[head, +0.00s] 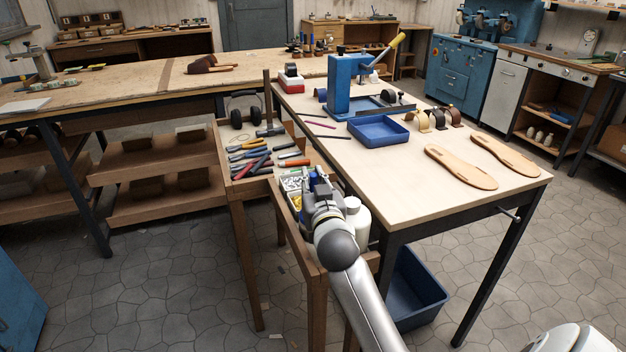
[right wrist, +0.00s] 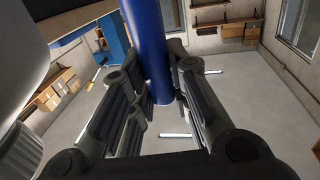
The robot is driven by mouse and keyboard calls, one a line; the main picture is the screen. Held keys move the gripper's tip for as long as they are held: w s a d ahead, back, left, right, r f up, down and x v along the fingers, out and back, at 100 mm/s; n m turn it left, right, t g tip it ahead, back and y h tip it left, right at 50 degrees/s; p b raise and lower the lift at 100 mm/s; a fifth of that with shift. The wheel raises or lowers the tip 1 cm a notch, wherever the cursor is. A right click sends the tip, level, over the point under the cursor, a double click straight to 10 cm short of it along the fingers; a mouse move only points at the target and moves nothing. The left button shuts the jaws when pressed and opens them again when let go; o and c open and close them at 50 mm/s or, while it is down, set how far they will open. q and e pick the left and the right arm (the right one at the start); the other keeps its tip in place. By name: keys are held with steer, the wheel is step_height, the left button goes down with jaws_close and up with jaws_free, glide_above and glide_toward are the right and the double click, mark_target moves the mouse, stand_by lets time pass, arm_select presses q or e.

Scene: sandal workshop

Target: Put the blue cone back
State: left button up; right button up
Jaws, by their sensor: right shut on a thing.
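My right gripper (head: 318,182) is over the small wooden stand at the left side of the light worktable. In the right wrist view, its dark fingers (right wrist: 158,105) are shut on the blue cone (right wrist: 150,45), which shows as a long, smooth blue shape between them. In the head view only a sliver of blue (head: 312,178) shows at the gripper; my wrist hides the rest. I cannot tell whether the cone touches the stand below. My left gripper is not in view.
White bottles (head: 357,219) stand close to the right of my gripper. A tray of small parts (head: 291,184) is just left of it. Behind are hand tools (head: 262,160) in a wooden tray. The worktable (head: 400,195) holds a blue tray (head: 379,133), a blue press (head: 342,88) and sandal soles (head: 462,167).

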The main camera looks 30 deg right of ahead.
steer(key=o, duration=0.9)
steer(key=shift+c, duration=0.2)
steer(key=shift+r, duration=0.1)
steer(key=shift+r, duration=0.25)
steer(key=shift+r+p, duration=0.45)
steer(key=shift+r, duration=0.05)
steer(key=b+v, duration=0.1)
steer(key=v, duration=1.1)
steer(key=shift+f, duration=0.25)
steer(key=shift+a, duration=0.1)
